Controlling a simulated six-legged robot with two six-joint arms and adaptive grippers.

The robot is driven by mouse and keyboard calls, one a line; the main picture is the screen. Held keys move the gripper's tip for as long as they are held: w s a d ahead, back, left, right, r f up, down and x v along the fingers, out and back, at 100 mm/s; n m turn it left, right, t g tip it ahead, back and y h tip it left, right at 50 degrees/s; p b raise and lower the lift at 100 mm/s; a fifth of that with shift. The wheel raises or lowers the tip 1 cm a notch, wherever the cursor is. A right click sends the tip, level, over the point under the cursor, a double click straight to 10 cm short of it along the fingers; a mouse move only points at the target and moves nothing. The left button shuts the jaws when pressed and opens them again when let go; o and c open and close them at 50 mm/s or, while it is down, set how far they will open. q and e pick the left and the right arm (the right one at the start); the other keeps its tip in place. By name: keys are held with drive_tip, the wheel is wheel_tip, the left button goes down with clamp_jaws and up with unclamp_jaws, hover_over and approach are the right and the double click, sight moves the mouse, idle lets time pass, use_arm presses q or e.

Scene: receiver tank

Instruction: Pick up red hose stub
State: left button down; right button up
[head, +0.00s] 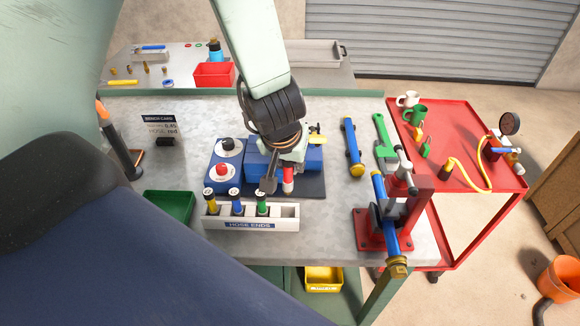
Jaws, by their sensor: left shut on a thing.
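My left gripper (279,178) reaches down from the top middle in the head view, over the workbench. It is shut on the red hose stub (288,180), which shows as a short red piece with a pale band beside the dark finger. Its upper part is hidden by the gripper. The stub is just behind the right part of the white hose-ends rack (250,225). In the rack stand a yellow stub (210,198), a blue stub (235,200) and a green stub (262,202); the rightmost slot looks empty. My right gripper is not in view.
A blue block with a black and a red knob (222,173) stands behind the rack. A red vise (383,230) holding a blue tube is on the right. A green tray (168,206) is left. A red cart (455,188) stands beyond the bench's right edge.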

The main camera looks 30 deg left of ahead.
use_arm(q)
wheel_tip(320, 180, up, 17)
drive_tip(key=p, duration=0.8)
idle(0.4)
drive_tip(key=shift+f, duration=0.1)
